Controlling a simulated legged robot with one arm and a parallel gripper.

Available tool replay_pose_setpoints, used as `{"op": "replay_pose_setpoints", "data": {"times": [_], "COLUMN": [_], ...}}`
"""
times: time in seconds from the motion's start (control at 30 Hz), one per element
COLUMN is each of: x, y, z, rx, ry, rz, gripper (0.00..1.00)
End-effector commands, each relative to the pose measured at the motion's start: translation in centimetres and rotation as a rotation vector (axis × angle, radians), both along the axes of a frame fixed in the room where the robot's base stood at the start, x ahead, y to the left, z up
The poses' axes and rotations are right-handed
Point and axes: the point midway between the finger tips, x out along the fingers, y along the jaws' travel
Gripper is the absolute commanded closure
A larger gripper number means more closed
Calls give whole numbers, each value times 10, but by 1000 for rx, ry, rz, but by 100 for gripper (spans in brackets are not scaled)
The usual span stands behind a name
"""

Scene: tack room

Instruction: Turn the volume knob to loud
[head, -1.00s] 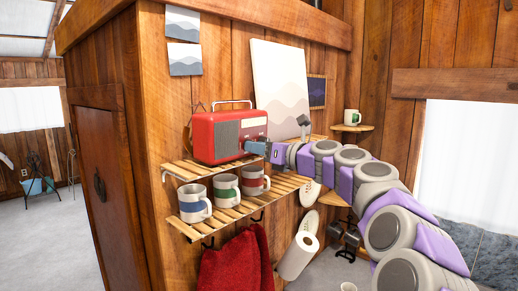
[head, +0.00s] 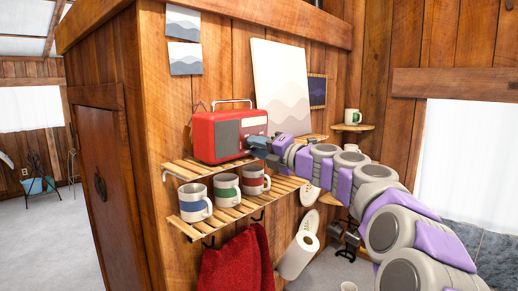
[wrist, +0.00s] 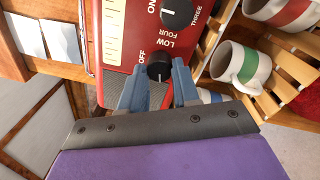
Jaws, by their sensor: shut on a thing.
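The red radio (head: 203,138) stands on the upper slatted shelf, its grey speaker and light dial facing out. In the wrist view its red face (wrist: 118,45) appears turned, with ON, OFF, LOW, FOUR and THREE lettering. A black knob (wrist: 159,68) near OFF and LOW sits between the two blue-grey fingers of my gripper (wrist: 158,80), which is shut on it. A second black knob (wrist: 180,12) is beside ON and THREE, clear of the fingers. In the head view my gripper (head: 255,146) is at the radio's right end and hides the knobs.
Three mugs with blue, green and red bands stand on the lower slatted shelf (head: 233,212). A red cloth (head: 236,262) and a paper roll (head: 298,255) are below. A canvas (head: 280,85) leans behind the radio. A green-banded mug (head: 352,116) is on a corner shelf.

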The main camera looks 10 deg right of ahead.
Motion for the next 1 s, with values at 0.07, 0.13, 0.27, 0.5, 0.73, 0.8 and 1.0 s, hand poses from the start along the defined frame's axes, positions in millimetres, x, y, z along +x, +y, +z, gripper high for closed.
{"op": "replay_pose_setpoints", "data": {"times": [0.07, 0.13, 0.27, 0.5, 0.73, 0.8, 1.0], "x": [1, 1, 1, 1, 1, 1, 1], "y": [-2, -2, -2, -2, -1, 0, 0], "z": [-3, -3, -3, -2, -2, -2, -2], "rx": [40, 76, 129, 201, 232, 235, 238], "ry": [35, 62, 102, 150, 171, 174, 177], "rz": [-6, -6, -5, -7, -4, -4, -3], "gripper": [100, 100, 100, 100, 100, 100, 100]}}
